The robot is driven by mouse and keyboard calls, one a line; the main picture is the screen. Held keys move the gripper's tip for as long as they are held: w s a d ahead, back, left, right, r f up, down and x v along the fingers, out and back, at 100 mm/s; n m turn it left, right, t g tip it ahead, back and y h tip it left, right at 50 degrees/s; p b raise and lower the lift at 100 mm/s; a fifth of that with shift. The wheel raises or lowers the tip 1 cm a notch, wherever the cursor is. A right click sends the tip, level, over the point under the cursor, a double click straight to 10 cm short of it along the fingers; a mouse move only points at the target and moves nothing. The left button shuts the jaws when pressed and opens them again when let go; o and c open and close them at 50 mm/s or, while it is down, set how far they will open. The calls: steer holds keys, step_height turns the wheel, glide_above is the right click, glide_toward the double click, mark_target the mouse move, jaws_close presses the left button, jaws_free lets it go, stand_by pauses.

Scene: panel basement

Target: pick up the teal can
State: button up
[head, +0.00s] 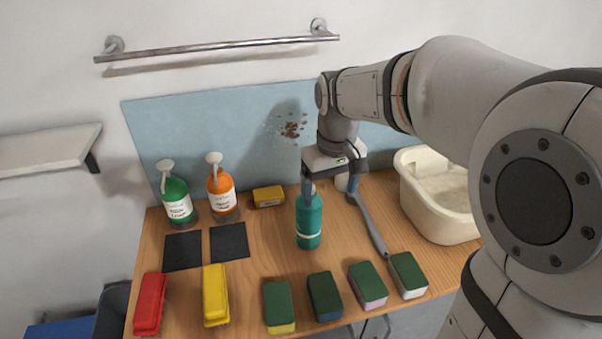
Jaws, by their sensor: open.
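The teal can (309,224) stands upright on the wooden counter, in the middle of the picture. It has a pale band low on its side and a narrower top. My gripper (331,188) points down just above and to the right of the can, with its fingers apart and nothing seen between them. The left finger overlaps the can's top in the picture. I cannot tell whether it touches the can.
A grey-handled brush (371,226) lies close right of the can. A cream basin (440,210) is further right. Green (177,200) and orange (220,192) spray bottles and a yellow block (268,196) stand left. Several sponges (325,297) line the front edge.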

steer(key=n, duration=0.1)
glide_toward(309, 219)
steer(key=w, duration=0.3)
steer(key=shift+w+d+g, duration=0.1)
steer(key=shift+d+g, duration=0.1)
steer(key=shift+g, duration=0.2)
steer(key=shift+w+a+f, duration=0.1)
steer(key=shift+a+f, duration=0.05)
steer(key=shift+f, duration=0.15)
step_height(309, 219, down, 7)
steer(key=p, duration=0.1)
steer(key=shift+f, duration=0.2)
steer(key=shift+w, duration=0.1)
steer(key=c, duration=1.8)
